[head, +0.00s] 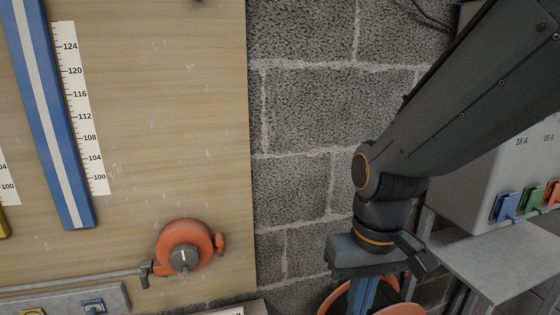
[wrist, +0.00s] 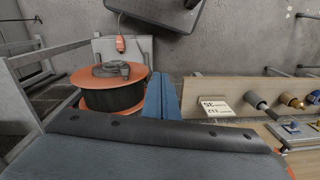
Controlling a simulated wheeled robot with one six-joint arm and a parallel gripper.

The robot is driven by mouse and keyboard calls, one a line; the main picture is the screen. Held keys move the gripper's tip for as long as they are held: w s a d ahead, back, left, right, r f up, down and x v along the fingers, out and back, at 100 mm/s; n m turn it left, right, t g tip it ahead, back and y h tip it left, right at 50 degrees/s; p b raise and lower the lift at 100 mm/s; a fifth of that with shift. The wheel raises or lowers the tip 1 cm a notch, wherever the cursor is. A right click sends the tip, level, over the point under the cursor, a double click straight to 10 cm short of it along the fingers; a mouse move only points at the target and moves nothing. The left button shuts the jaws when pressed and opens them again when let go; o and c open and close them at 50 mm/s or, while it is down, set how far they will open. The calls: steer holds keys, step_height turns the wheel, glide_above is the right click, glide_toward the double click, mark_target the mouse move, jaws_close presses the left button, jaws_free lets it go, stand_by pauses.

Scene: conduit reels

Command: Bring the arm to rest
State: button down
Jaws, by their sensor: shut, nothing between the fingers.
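My gripper (head: 362,297) points down at the lower right of the head view, in front of the block wall. Its blue fingers are together with nothing between them. In the wrist view the blue fingers (wrist: 158,97) also show closed, just right of an orange reel (wrist: 112,84) wound with black conduit. Part of an orange reel also shows beneath the gripper in the head view (head: 332,297). I cannot tell whether the fingers touch the reel. My dark arm comes in from the upper right and bends down at the orange-ringed joint.
A wooden board (head: 165,90) at left carries a blue strip (head: 48,115), a number scale (head: 82,110) and an orange dial unit (head: 185,245). A grey box (head: 505,170) with coloured clips stands at right by a grey shelf (head: 495,262). Open wall (head: 290,110) lies between.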

steer(key=d+r+m+p, duration=0.1)
steer(key=d+r+p, duration=0.4)
steer(key=p, duration=0.5)
steer(key=shift+s+d+r+m, duration=0.25)
steer(key=shift+d+r+m, duration=0.15)
steer(key=shift+d, duration=0.3)
